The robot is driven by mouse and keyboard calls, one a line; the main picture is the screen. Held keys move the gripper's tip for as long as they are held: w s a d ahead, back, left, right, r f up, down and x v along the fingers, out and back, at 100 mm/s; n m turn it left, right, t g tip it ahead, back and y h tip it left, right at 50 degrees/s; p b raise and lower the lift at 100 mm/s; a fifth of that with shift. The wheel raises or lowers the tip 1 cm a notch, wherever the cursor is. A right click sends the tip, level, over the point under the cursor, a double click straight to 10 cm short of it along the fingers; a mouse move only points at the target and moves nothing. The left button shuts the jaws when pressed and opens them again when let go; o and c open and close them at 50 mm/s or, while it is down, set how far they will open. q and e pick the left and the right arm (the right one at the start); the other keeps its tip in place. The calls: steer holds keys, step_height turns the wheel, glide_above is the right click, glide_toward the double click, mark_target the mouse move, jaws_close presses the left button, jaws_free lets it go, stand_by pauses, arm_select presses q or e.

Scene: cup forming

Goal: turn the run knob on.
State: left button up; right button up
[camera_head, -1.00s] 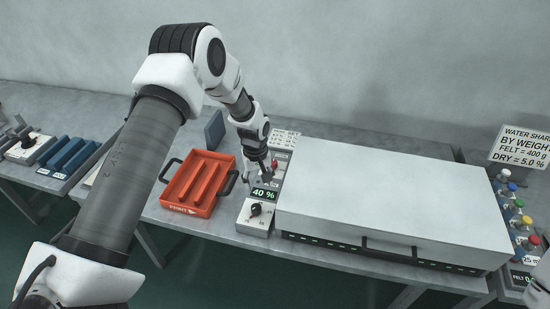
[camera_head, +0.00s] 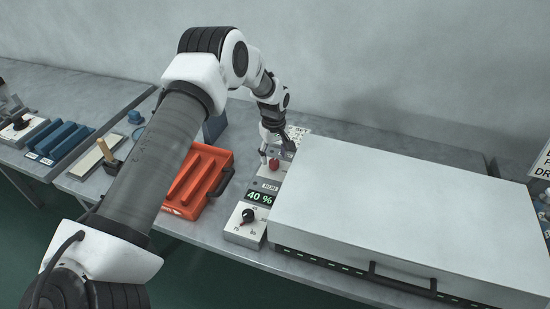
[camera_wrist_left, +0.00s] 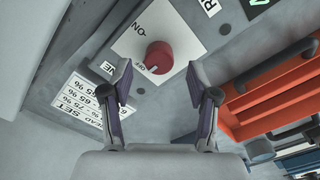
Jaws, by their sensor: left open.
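The run knob is a round red knob (camera_wrist_left: 159,58) on a white plate (camera_wrist_left: 135,30) marked ON and OFF in the left wrist view. Its pale mark is on the side by the OFF lettering. In the head view the red knob (camera_head: 273,163) sits at the back of the control panel, beside the big white lidded box. My left gripper (camera_wrist_left: 159,85) is open and empty, its two fingers spread to either side of the knob in the picture, apart from it. It also shows in the head view (camera_head: 277,151), over the panel's back end. My right gripper is out of view.
A black dial (camera_head: 248,216) and a green 40 % display (camera_head: 260,197) are at the panel's front. The white box (camera_head: 400,210) stands close on the right. An orange tray (camera_head: 222,160) lies on the left. A settings card (camera_wrist_left: 78,103) lies behind the knob.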

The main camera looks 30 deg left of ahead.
mark_target(274, 165)
arm_select(q)
step_height(274, 165, down, 3)
steer(key=shift+w+r, duration=0.1)
steer(key=shift+w, duration=0.05)
jaws_close()
